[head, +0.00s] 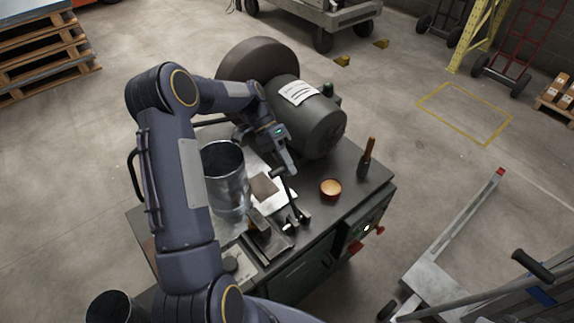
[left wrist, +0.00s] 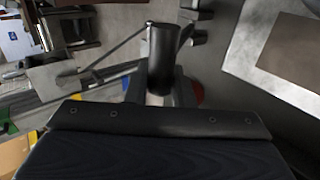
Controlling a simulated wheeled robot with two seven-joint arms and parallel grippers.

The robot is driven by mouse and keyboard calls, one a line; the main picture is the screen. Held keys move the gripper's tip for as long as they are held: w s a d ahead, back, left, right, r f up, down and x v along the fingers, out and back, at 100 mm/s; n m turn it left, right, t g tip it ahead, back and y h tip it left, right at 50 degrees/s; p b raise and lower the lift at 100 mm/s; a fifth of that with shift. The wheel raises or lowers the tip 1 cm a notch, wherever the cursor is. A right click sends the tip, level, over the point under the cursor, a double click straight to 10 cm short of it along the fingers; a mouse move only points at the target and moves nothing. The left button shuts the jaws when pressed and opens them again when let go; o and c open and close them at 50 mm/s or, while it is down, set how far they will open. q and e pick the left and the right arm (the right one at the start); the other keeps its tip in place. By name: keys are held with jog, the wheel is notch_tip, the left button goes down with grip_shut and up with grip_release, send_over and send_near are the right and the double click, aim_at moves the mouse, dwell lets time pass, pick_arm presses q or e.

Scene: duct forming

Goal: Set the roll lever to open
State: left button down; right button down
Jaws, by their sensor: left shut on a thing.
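The roll lever (head: 289,193) is a dark rod with a black grip at its top, rising from the front part of the machine bench. It stands upright with a slight tilt. My left gripper (head: 286,168) reaches down from the upper left and is shut on the lever's grip. In the left wrist view the black cylindrical grip (left wrist: 161,58) sits between the fingers, and my palm edge hides what is below it. I cannot tell the lever's exact setting, as no marking can be read. My right gripper is not in view.
The bench (head: 337,208) carries a metal duct cylinder (head: 225,180) left of the lever and a large motor (head: 310,125) behind it. A small orange-topped cup (head: 330,188) and a brown-handled tool (head: 367,155) stand to the right. A pallet jack (head: 445,245) stands on the floor.

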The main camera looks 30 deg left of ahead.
pick_arm(q)
jog(key=shift+a+f, duration=0.1)
jog(key=shift+f, duration=0.05)
jog(key=c, duration=1.3)
grip_release()
jog(key=shift+a, duration=0.1)
jog(key=b+v, duration=0.1)
jog(key=v, duration=0.6)
jog(key=shift+w+a+r, duration=0.2)
jog(key=shift+a+r, duration=0.05)
jog(key=shift+r, duration=0.1)
